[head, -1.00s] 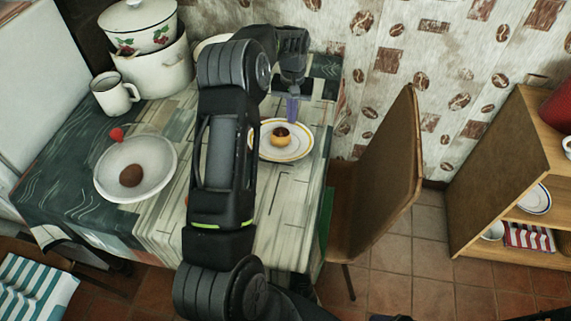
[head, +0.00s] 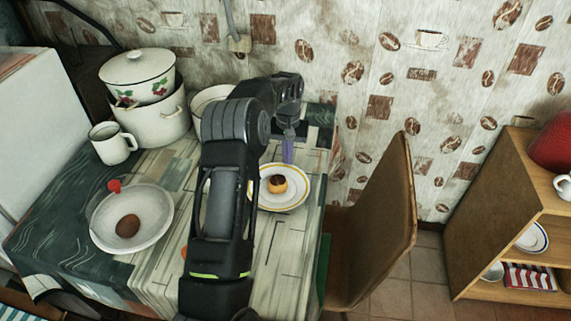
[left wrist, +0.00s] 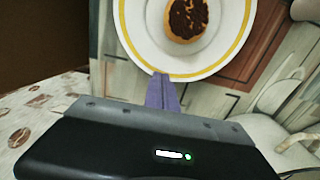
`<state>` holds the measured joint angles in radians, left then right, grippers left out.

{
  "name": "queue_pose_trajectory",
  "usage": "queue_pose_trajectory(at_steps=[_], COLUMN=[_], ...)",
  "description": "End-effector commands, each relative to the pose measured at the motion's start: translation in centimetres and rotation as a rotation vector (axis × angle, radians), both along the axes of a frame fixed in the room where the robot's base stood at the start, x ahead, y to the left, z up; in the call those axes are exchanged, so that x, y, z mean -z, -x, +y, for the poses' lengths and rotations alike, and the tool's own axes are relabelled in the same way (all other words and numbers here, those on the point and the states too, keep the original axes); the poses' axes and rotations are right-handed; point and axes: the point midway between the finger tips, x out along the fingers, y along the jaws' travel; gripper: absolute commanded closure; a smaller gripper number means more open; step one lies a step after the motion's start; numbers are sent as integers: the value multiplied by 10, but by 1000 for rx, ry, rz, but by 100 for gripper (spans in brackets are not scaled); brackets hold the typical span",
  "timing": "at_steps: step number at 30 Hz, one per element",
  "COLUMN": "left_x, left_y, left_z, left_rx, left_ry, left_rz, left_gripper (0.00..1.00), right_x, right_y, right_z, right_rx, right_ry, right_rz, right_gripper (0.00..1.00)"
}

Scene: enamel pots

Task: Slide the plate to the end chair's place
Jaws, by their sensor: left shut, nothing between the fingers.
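The white plate with a yellow rim band (head: 299,195) lies on the table near its right edge and carries a small round cake with a dark top (head: 277,184). My left gripper (head: 288,156) is shut and empty, with its purple fingers pointing down at the plate's far rim. In the left wrist view the fingertips (left wrist: 162,80) are at the rim of the plate (left wrist: 222,66); I cannot tell whether they press on it. The brown chair (head: 385,215) stands at the table's right end. My arm hides part of the plate's left side. My right gripper is out of view.
A white bowl (head: 157,221) holds a brown egg-like item, with a red item at its rim. A mug (head: 110,148), stacked enamel pots (head: 161,125) and another bowl (head: 210,99) stand behind. A wooden shelf (head: 480,225) is at the right.

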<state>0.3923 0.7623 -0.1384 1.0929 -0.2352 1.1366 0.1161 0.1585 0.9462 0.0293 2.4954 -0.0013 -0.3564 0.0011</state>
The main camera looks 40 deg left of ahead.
Motion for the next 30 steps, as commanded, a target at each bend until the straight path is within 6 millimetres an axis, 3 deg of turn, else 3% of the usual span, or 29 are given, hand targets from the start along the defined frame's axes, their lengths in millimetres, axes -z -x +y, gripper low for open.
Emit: queue_pose_trajectory(at_steps=[8,20,30], left_x=[-14,-73,-78], left_y=[-1,-1,0], left_z=[1,0,0], left_rx=[0,0,0], left_ry=[-2,-1,0], left_rz=[-3,-2,0], left_gripper=[100,100,100], right_x=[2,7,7], right_y=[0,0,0], right_z=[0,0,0], right_rx=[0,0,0], right_ry=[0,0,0], right_rz=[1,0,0], right_gripper=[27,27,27])
